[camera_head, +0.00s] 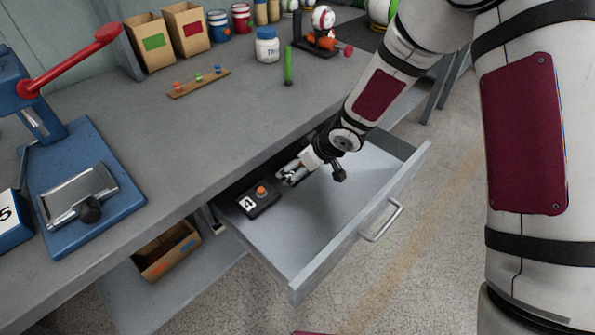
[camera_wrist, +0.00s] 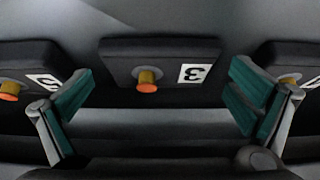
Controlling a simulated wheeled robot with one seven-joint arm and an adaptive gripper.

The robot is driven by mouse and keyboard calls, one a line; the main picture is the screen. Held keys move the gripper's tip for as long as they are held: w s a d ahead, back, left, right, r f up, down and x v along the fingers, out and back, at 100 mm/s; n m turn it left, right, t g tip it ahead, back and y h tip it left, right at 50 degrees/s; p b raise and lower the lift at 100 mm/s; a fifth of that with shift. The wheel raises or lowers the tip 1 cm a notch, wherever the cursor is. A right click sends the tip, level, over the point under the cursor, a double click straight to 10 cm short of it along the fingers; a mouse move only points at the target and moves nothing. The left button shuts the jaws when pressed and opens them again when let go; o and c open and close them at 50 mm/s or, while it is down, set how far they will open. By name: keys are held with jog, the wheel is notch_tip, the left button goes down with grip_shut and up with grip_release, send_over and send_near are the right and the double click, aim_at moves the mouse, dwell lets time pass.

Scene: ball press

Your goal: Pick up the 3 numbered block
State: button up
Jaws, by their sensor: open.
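The 3 numbered block (camera_wrist: 150,57) is in the middle of the wrist view. It is black with a white label reading 3 and an orange knob on its near face. My gripper (camera_wrist: 160,82) is open, with one green-padded finger to each side of the block; I cannot tell whether the fingers touch it. In the head view my gripper (camera_head: 287,176) is low inside the open drawer (camera_head: 335,215). It hides the 3 block there.
Similar blocks flank it in the wrist view, one at the left (camera_wrist: 25,62) and one at the right (camera_wrist: 285,55), close to my fingers. A block labelled 4 (camera_head: 262,209) lies left of my gripper. The drawer walls surround the gripper; the drawer's front is clear.

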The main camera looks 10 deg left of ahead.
jog(key=shift+c, duration=0.6)
jog(key=c, duration=1)
jog(key=shift+r, duration=0.1)
